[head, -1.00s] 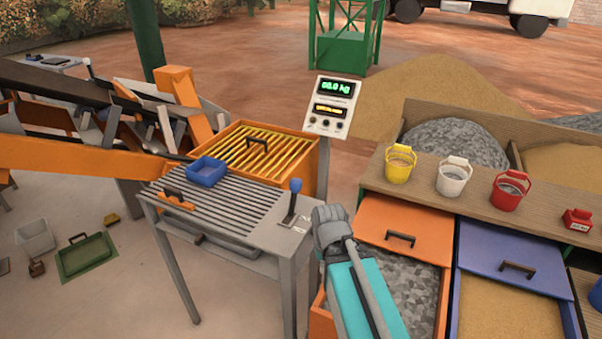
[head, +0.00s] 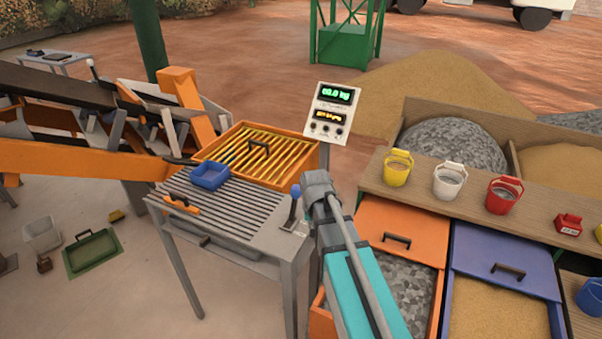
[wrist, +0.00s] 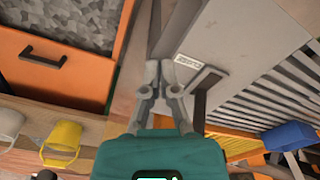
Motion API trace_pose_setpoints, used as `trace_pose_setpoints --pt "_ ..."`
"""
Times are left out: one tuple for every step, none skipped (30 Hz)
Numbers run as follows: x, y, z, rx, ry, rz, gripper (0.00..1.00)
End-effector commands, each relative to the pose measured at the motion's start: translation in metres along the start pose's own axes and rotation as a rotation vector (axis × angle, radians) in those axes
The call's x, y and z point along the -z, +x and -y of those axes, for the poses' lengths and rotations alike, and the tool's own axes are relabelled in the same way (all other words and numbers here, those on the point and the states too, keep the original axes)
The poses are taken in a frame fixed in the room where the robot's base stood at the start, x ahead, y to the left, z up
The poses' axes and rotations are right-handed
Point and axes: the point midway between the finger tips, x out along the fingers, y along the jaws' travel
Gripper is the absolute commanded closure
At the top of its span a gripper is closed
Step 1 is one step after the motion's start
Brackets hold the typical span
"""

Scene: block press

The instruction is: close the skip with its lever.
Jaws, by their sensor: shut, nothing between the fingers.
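The lever, with a blue knob (head: 296,191) on a dark stem, stands up from the right end of the grey slatted table. My gripper (wrist: 166,77) is shut and empty, over the table's edge beside the lever's plate (wrist: 203,85). In the head view my gripper (head: 318,184) is just right of the knob, with its fingertips hidden; I cannot tell whether it touches the lever.
A blue tray (head: 210,176) sits on the slats (head: 228,208). A display panel (head: 332,112) stands behind the lever. To the right are an orange-lidded bin (head: 402,227), a blue-lidded bin (head: 505,255) and a shelf with yellow, white and red buckets (head: 504,196).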

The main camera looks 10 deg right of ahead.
Motion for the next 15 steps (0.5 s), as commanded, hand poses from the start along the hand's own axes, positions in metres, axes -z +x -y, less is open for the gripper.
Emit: trace_pose_setpoints --pt "0.025 -0.02 0.003 -0.001 0.02 -0.007 1.0" --pt "0.034 -0.025 0.004 -0.001 0.034 -0.012 1.0" --pt "0.047 -0.032 0.006 -0.001 0.051 -0.019 1.0" --pt "0.056 -0.038 0.007 -0.001 0.065 -0.024 1.0" --pt "0.066 -0.043 0.009 -0.001 0.078 -0.028 1.0" --pt "0.078 -0.05 0.01 -0.001 0.096 -0.034 1.0" --pt "0.088 -0.055 0.012 -0.001 0.109 -0.038 1.0" --pt "0.097 -0.061 0.013 0.0 0.122 -0.043 1.0" --pt "0.11 -0.068 0.015 0.0 0.14 -0.05 1.0" --pt "0.119 -0.073 0.016 0.001 0.153 -0.055 1.0" --pt "0.128 -0.078 0.017 0.001 0.166 -0.059 1.0" --pt "0.14 -0.085 0.019 0.002 0.182 -0.065 1.0" --pt "0.148 -0.089 0.02 0.002 0.195 -0.069 1.0" --pt "0.156 -0.094 0.021 0.003 0.206 -0.073 1.0" --pt "0.166 -0.099 0.022 0.004 0.221 -0.078 1.0"
